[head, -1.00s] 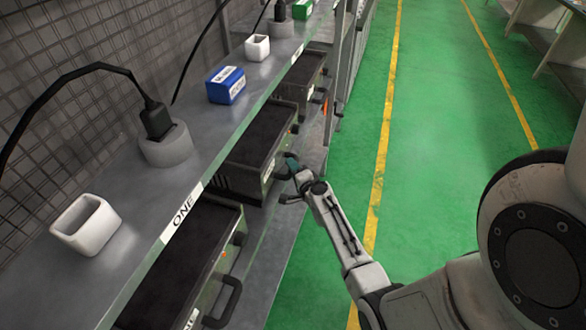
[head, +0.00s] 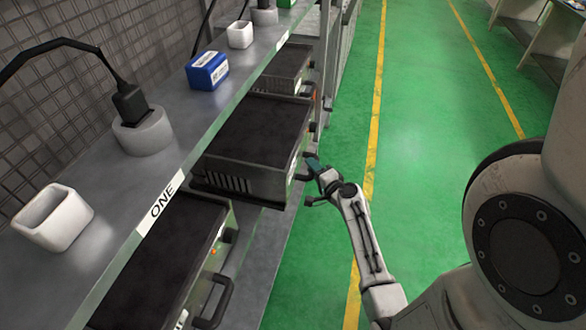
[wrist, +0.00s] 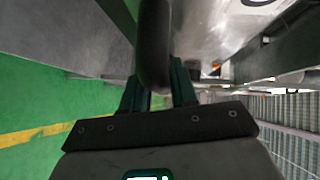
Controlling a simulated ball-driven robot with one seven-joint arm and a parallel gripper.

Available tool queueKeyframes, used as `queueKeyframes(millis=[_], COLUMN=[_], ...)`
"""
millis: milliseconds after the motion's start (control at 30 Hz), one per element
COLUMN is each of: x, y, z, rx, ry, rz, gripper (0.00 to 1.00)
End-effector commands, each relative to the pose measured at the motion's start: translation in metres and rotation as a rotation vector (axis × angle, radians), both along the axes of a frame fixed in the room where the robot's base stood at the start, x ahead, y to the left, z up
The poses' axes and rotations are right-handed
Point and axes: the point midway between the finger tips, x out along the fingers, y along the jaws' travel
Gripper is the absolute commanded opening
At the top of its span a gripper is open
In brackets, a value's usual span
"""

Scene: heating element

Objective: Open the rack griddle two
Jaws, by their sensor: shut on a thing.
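The middle rack griddle (head: 252,135), a dark flat-topped unit in a grey metal casing, juts out from under the shelf into the aisle. I take it as griddle two; its label is too small to read. My gripper (head: 312,180) is at its front right face, shut on the black handle (head: 302,168). In the wrist view the handle (wrist: 153,45) runs as a thick dark bar between the fingers of my gripper (wrist: 158,85). Much of the handle is hidden by the fingers in the head view.
A nearer griddle (head: 150,265) with a black handle (head: 215,302) sits below the shelf label "ONE" (head: 162,200). A farther griddle (head: 278,70) lies beyond. The shelf (head: 100,205) holds white cups, a blue box (head: 207,71) and plugs. The green aisle floor (head: 430,130) is clear.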

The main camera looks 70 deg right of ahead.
Motion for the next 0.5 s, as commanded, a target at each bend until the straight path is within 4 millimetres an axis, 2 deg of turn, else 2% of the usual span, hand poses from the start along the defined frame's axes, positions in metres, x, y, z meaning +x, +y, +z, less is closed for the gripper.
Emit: queueKeyframes(millis=[33, 200, 300, 500], x=[-0.015, -0.053, -0.07, -0.087], y=[0.0, -0.004, -0.005, -0.006], z=[-0.007, -0.006, -0.005, -0.003], rx=[0.0, 0.0, 0.001, 0.002], ry=[0.002, 0.002, 0.003, 0.002], rz=[-0.004, -0.002, -0.002, 0.001], gripper=[0.0, 0.0, 0.0, 0.0])
